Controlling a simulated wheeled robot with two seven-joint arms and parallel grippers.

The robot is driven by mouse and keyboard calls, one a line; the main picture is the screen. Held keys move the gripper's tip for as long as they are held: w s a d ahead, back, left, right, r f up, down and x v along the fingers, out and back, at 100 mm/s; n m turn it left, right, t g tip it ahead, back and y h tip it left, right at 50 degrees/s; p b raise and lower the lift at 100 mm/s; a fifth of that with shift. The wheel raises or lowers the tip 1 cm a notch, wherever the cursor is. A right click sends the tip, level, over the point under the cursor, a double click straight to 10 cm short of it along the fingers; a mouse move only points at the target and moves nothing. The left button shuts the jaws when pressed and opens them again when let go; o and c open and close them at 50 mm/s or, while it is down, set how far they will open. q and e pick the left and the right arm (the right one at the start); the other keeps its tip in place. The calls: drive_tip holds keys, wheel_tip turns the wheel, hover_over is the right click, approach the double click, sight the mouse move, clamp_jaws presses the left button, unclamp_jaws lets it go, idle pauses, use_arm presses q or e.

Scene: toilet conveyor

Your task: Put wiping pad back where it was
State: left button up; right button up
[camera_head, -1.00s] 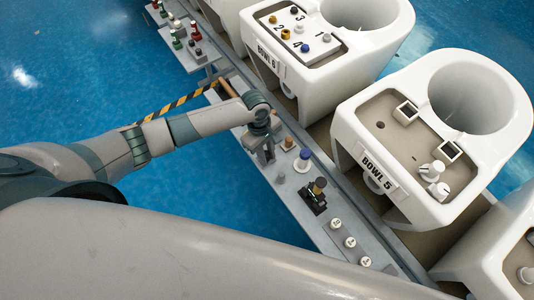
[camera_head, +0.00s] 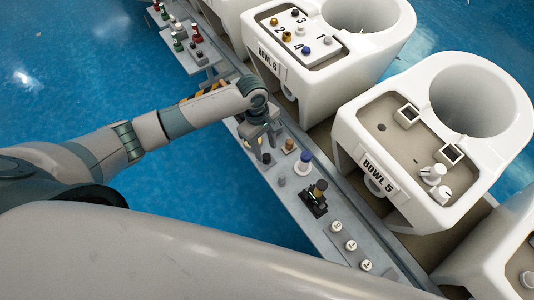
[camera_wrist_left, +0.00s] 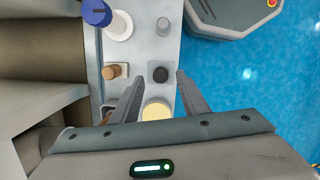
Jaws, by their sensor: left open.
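My left gripper (camera_head: 262,142) is open over the narrow grey shelf (camera_head: 335,232). In the left wrist view its two fingers (camera_wrist_left: 157,88) are spread and nothing is clamped between them. A round cream disc (camera_wrist_left: 157,110) lies below and between the fingers, partly hidden by the gripper body. A small dark round-topped piece (camera_wrist_left: 160,74) stands just beyond the fingertips. A brown knob on a pale square base (camera_wrist_left: 112,71) stands beside it to the left; it also shows in the head view (camera_head: 289,145). I cannot tell for certain which piece is the wiping pad. My right gripper is not in view.
A blue-topped white piece (camera_head: 304,163), a grey cylinder (camera_head: 281,181), a dark tool stand (camera_head: 315,198) and several white round pieces (camera_head: 351,245) stand along the shelf. The Bowl 5 unit (camera_head: 365,135) and Bowl 6 unit (camera_head: 283,50) line the right side. Blue floor lies left.

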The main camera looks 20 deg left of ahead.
use_arm(q)
wheel_tip(320, 180, up, 6)
drive_tip(key=a, duration=0.1)
drive_tip(key=shift+w+r, duration=0.15)
drive_tip(key=shift+w, duration=0.15)
drive_tip(key=shift+s+d, duration=0.1)
idle(0.6)
